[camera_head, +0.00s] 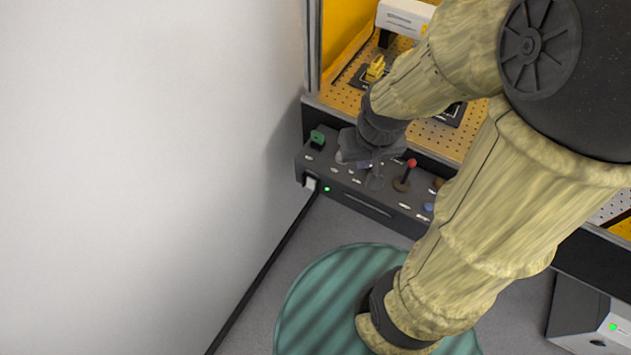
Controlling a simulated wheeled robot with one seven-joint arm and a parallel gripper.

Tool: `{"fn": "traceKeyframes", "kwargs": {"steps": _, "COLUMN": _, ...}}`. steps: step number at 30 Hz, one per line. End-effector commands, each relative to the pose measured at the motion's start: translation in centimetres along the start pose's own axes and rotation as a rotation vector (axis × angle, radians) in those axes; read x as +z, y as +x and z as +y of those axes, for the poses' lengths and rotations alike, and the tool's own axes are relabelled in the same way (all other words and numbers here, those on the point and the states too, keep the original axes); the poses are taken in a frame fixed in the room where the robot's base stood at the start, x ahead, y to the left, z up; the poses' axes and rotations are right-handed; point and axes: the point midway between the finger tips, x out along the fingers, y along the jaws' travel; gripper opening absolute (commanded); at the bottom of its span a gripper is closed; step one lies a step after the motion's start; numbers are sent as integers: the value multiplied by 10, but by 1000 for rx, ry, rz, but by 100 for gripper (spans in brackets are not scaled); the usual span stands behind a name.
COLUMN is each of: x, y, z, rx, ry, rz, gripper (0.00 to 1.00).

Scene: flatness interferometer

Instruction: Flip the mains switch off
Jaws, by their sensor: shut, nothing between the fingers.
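A dark control box (372,208) runs along the front of the instrument, with several controls and small white labels on its top. A green control (317,139) stands at the box's left end, a little apart from the fingertips. A lever with a red ball top (411,163) stands to the right of the gripper. I cannot tell which control is the mains switch or its position; the gripper hides part of the panel. A small green light (327,189) glows on the box's front.
A white wall (140,150) stands close on the left. My arm covers the right side.

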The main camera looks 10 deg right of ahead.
Motion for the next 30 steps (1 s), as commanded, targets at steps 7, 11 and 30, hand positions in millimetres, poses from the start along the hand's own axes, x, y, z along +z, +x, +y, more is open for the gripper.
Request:
{"fn": "traceKeyframes", "kwargs": {"steps": 7, "x": 0, "y": 0, "z": 0, "rx": 0, "ry": 0, "rz": 0, "gripper": 0}}
{"fn": "traceKeyframes", "kwargs": {"steps": 11, "x": 0, "y": 1, "z": -1, "rx": 0, "ry": -18, "rz": -2, "gripper": 0}}
{"fn": "traceKeyframes", "kwargs": {"steps": 30, "x": -15, "y": 65, "z": -91, "rx": -79, "ry": -1671, "rz": -133, "gripper": 0}}
